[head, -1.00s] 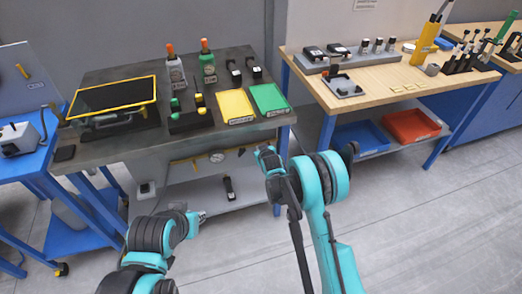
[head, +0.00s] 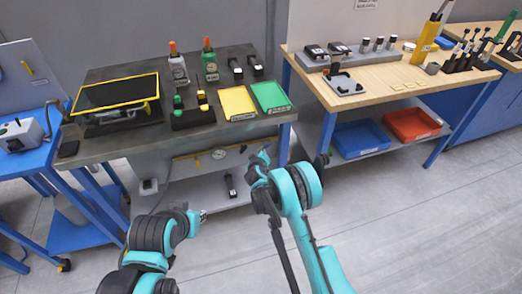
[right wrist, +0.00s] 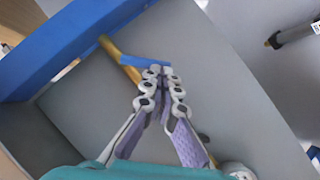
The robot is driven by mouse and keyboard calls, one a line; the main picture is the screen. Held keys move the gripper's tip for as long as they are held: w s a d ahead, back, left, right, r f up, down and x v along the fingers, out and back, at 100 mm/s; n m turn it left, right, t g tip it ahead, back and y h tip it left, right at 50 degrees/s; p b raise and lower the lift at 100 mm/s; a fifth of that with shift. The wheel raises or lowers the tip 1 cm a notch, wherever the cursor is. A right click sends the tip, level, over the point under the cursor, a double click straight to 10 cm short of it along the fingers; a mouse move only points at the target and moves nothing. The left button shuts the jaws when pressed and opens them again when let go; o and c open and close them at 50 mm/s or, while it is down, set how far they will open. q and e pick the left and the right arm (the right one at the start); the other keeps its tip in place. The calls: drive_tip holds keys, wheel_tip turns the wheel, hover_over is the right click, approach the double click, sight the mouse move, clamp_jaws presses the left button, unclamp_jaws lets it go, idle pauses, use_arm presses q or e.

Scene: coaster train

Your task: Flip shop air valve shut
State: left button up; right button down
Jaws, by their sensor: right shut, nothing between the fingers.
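In the right wrist view a yellow pipe (right wrist: 118,57) runs along a grey panel, and a blue lever-like piece (right wrist: 142,62) lies across it. This looks like the air valve. My right gripper (right wrist: 161,72) is shut and empty, its fingertips right by the blue piece; I cannot tell whether they touch. In the head view a yellow pipe (head: 186,158) shows under the grey bench, and my right gripper (head: 264,154) is at the bench's right front, below the top. My left gripper (head: 201,215) is low in front of the bench; its fingers are too small to judge.
The grey bench (head: 120,145) holds a screen, bottles and trays. A round gauge (head: 219,154) is beside the pipe under it. A blue bench leg (head: 284,145) stands close to my right gripper. A wooden bench (head: 385,88) is at the right. The floor in front is clear.

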drive_tip(key=shift+w+d+f, duration=0.15)
drive_tip(key=shift+d+f, duration=0.3)
drive_tip(key=shift+f, duration=0.35)
drive_tip(key=shift+w+d+f, duration=0.15)
drive_tip(key=shift+d+f, duration=0.3)
drive_tip(key=shift+f, duration=0.35)
drive_tip(key=shift+d+f, duration=0.1)
drive_tip(key=shift+d, duration=0.1)
